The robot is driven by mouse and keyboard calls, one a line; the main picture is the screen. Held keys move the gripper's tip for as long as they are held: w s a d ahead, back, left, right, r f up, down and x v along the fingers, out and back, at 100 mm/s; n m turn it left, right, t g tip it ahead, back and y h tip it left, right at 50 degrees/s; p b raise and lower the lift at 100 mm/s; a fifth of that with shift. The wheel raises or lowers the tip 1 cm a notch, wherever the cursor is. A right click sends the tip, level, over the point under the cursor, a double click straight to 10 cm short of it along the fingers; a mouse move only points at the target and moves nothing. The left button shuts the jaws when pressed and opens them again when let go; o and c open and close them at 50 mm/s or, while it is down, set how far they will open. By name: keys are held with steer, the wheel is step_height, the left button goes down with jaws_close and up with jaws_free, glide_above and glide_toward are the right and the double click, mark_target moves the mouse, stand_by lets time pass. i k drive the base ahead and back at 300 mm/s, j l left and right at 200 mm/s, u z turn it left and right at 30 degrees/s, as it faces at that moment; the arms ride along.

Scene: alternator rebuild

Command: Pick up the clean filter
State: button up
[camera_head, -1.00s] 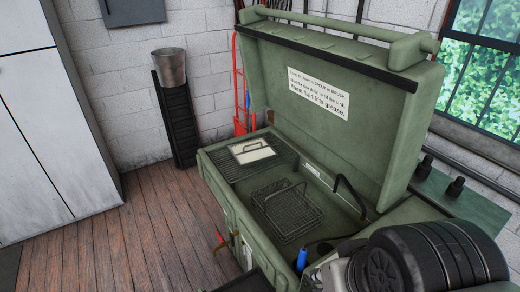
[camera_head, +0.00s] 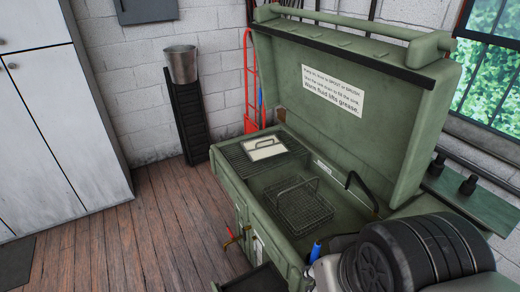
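My gripper is not in view.
A wire basket (camera_head: 300,207) with a handle sits in the washer's sink. A black curved spout (camera_head: 361,190) and a blue-handled tool (camera_head: 316,249) are to its right. The raised lid stands behind. A metal bucket (camera_head: 181,65) tops a black stand. The wooden floor (camera_head: 165,225) at left is clear.

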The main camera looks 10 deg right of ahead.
mark_target(262, 150)
steer(key=i+j+z, duration=0.15)
steer(key=j, duration=0.7)
steer(key=i+j+z, duration=0.15)
steer(key=j, duration=0.7)
steer(key=i+j+z, duration=0.15)
steer(key=j, duration=0.7)
steer(key=i+j+z, duration=0.2)
steer(key=i, duration=0.4)
steer(key=i+j+z, duration=0.15)
steer(key=i+j, duration=0.25)
steer(key=i, duration=0.15)
steer(key=i+j+z, duration=0.2)
steer(key=i+j, duration=0.2)
steer(key=i+l, duration=0.1)
steer(key=i, duration=0.3)
